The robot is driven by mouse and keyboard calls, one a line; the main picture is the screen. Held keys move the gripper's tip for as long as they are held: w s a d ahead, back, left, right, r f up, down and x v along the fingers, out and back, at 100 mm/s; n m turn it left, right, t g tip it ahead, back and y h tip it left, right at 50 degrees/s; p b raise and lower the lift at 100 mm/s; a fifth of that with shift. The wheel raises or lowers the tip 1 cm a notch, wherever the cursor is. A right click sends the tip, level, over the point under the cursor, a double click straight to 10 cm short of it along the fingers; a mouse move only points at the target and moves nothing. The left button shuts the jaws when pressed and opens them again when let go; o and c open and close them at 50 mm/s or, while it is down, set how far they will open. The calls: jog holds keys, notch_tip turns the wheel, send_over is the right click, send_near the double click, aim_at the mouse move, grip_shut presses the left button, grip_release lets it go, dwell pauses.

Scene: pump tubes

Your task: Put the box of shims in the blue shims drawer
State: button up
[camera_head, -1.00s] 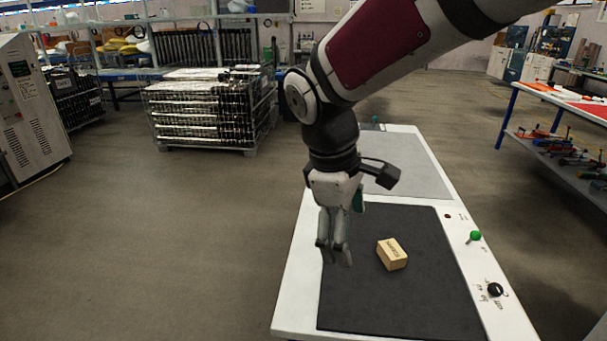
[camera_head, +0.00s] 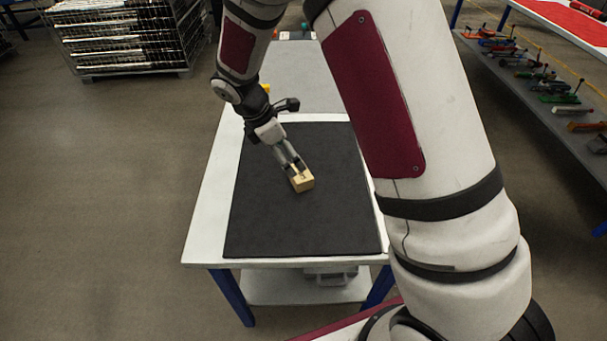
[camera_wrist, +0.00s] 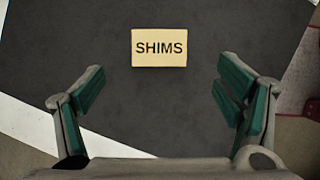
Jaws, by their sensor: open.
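The box of shims (camera_head: 302,181) is a small tan block lying on the black mat (camera_head: 270,225) of the white table. In the wrist view the box (camera_wrist: 159,47) shows its "SHIMS" label, lying ahead of the fingertips and midway between them. My gripper (camera_head: 295,167) points down at the box in the head view, its fingers overlapping the box's upper edge there. In the wrist view my gripper (camera_wrist: 158,82) is open with green finger pads wide apart and nothing between them. No blue shims drawer can be made out in either view.
The white table (camera_head: 205,235) has blue legs and a lower shelf holding a grey object (camera_head: 331,274). A grey mat (camera_head: 305,75) covers its far part. A tool shelf (camera_head: 540,90) stands at right and a crate rack (camera_head: 125,35) at back left. The black mat around the box is clear.

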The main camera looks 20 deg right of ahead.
aim_at(300, 177)
jog(key=x, duration=0.9)
jog(key=shift+f, duration=0.3)
jog(key=shift+c, duration=0.6)
jog(key=c, duration=1.3)
jog(key=shift+o, duration=0.2)
jog(key=shift+w+r, duration=0.1)
jog(key=shift+r, duration=0.05)
